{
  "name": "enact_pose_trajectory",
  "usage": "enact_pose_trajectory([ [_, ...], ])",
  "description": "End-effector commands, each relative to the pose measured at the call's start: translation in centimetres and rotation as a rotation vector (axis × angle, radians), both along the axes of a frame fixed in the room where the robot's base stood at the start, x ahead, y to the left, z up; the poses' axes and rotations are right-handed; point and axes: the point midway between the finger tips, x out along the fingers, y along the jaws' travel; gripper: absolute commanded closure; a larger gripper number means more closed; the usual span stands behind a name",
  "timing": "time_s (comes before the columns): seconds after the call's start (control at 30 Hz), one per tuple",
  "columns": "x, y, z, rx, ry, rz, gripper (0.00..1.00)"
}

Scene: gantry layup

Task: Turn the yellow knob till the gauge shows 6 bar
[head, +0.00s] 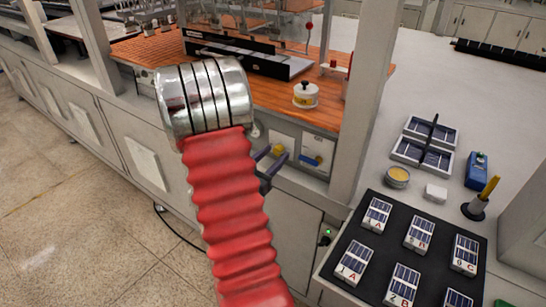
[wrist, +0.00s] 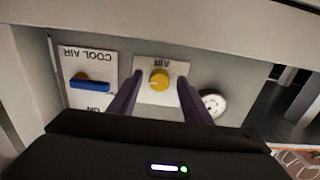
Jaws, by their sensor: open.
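The yellow knob (wrist: 159,83) sits on a white plate marked AIR, which appears upside down in the wrist view. My gripper (wrist: 159,77) is open, with one dark finger on each side of the knob. Gaps show between fingers and knob; I cannot tell how deep the fingertips reach. The round white gauge (wrist: 213,103) is right of the right finger, partly covered by it, and its reading is too small to make out. In the head view the knob (head: 278,150) shows beside my gripper (head: 273,160), on the cabinet front.
A plate marked COOL AIR with a blue handle (wrist: 90,86) is left of the knob; the handle also shows in the head view (head: 311,160). The wooden worktop (head: 270,90) overhangs the panel. A black tray (head: 345,255) with labelled pieces stands at the right.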

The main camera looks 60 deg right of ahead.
Motion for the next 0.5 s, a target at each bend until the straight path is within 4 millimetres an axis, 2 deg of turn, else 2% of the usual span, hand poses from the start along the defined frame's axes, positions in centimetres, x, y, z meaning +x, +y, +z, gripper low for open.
enact_pose_trajectory([
  [0.07,0.01,0.02,0.0,0.0,0.0,0.0,0.57],
  [0.5,0.04,0.03,0.01,0.0,0.0,0.001,0.88],
])
